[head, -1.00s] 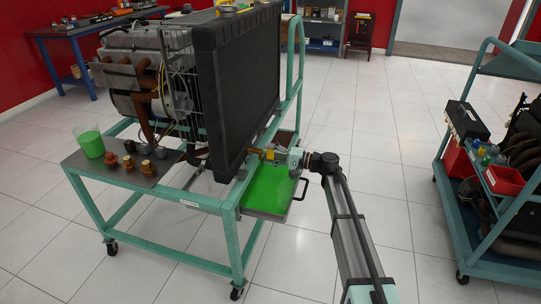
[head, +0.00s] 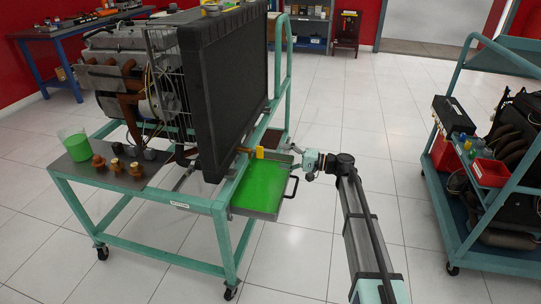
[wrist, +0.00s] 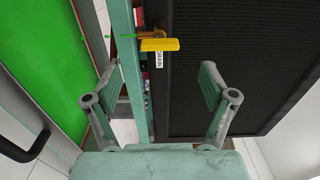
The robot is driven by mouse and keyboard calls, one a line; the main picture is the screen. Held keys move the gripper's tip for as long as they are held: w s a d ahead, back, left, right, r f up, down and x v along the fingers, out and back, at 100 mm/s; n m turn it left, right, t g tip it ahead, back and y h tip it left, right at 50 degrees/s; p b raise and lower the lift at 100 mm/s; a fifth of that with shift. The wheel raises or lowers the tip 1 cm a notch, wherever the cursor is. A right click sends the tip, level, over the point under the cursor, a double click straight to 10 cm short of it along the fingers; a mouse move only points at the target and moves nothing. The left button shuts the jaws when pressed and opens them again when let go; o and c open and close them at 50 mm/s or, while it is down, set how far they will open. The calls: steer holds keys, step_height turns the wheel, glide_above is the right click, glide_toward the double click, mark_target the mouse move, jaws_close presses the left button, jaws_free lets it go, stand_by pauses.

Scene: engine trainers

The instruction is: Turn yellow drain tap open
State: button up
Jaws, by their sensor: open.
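The yellow drain tap (head: 259,153) sits at the lower edge of the black radiator (head: 226,92). In the wrist view its yellow handle (wrist: 160,45) lies crosswise, roughly in line with the brass body behind it, beside a DRAIN label.
The tray (head: 279,215) with green liquid projects from the teal engine stand (head: 150,194) below the tap. Its black handle (wrist: 22,148) is left of my gripper.

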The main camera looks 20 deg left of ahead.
steer(key=shift+w+d, duration=0.1)
steer(key=shift+d, duration=1.35)
